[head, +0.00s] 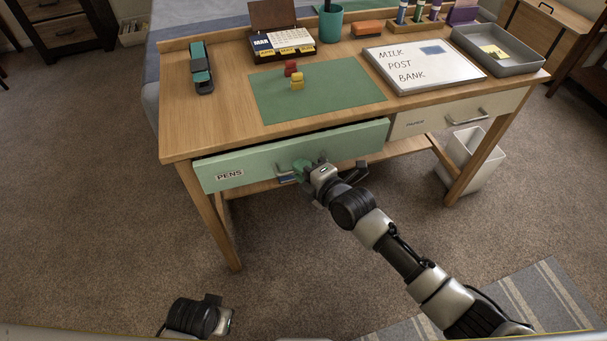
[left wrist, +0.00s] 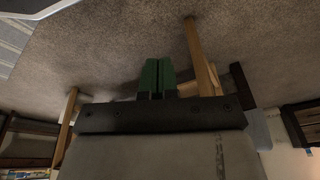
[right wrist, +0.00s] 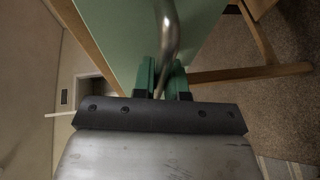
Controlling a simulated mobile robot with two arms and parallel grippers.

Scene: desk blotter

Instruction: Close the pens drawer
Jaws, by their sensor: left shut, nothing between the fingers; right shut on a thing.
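The pens drawer (head: 262,158) is the green-fronted drawer at the left of the desk, with a "PENS" label. Its front stands slightly out from the desk, with a dark gap along its top edge. My right gripper (head: 300,170) is at the drawer's handle, and its fingers hide part of it. In the right wrist view the green fingers (right wrist: 163,80) are shut on the metal handle (right wrist: 168,30), with the green front behind it. My left gripper's green fingers (left wrist: 158,78) are together and empty in the left wrist view, away from the drawer. Its wrist shows low in the head view.
The desk (head: 225,115) carries a green blotter (head: 320,95) with red and yellow pieces, a stapler (head: 201,70), a whiteboard (head: 420,68) and a grey tray (head: 500,52). A second, cream drawer (head: 450,115) is at the right. A white bin (head: 470,160) stands below it.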

